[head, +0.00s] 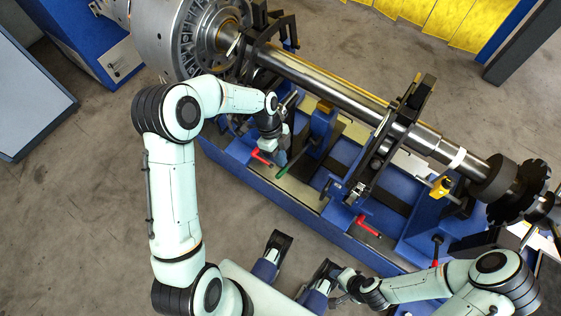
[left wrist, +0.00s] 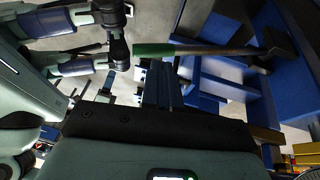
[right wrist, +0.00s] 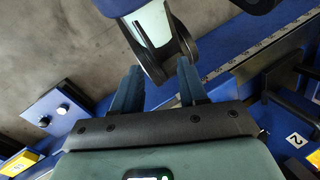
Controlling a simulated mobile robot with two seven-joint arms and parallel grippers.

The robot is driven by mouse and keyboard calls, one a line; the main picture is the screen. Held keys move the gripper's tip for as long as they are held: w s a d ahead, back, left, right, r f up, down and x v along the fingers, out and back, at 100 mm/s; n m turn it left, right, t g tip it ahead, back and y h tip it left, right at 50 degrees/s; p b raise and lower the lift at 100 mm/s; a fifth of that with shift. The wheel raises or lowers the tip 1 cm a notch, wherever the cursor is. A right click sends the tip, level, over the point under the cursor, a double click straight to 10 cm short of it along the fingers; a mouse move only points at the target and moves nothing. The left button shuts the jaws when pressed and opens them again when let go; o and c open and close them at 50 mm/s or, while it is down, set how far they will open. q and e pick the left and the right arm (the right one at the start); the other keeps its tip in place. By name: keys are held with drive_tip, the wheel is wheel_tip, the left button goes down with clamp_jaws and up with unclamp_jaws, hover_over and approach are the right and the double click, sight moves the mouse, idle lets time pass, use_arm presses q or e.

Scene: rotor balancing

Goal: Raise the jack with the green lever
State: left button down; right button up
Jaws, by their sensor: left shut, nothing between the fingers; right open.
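The green lever (head: 283,172) sticks out at the front of the blue machine bed, below a blue jack-like post with a yellow top (head: 322,122). In the left wrist view the lever's green grip (left wrist: 153,49) and dark shaft lie across the picture just beyond my fingertips. My left gripper (head: 281,158) is shut and empty, pointing down close beside the lever; it also shows in the left wrist view (left wrist: 161,66). Whether it touches the grip I cannot tell. My right gripper (right wrist: 158,72) is open and empty, low near the front of the bed.
A long steel rotor shaft (head: 345,98) runs above the blue bed (head: 285,205). Red handles stand near my left gripper (head: 260,156) and farther right (head: 368,226). A black upright support (head: 395,140) rises right of the post.

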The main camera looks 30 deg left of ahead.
use_arm(q)
drive_tip(key=shift+s+d+f, duration=0.1)
drive_tip(key=shift+s+f, duration=0.1)
drive_tip(key=shift+f, duration=0.25)
drive_tip(key=shift+s+d+f, duration=0.1)
drive_tip(key=shift+s+f, duration=0.1)
drive_tip(key=shift+f, duration=0.2)
use_arm(e)
drive_tip(key=shift+w+d+f, duration=0.15)
drive_tip(key=shift+w+f, duration=0.05)
drive_tip(key=shift+w, duration=0.1)
use_arm(q)
drive_tip(key=shift+a, duration=0.1)
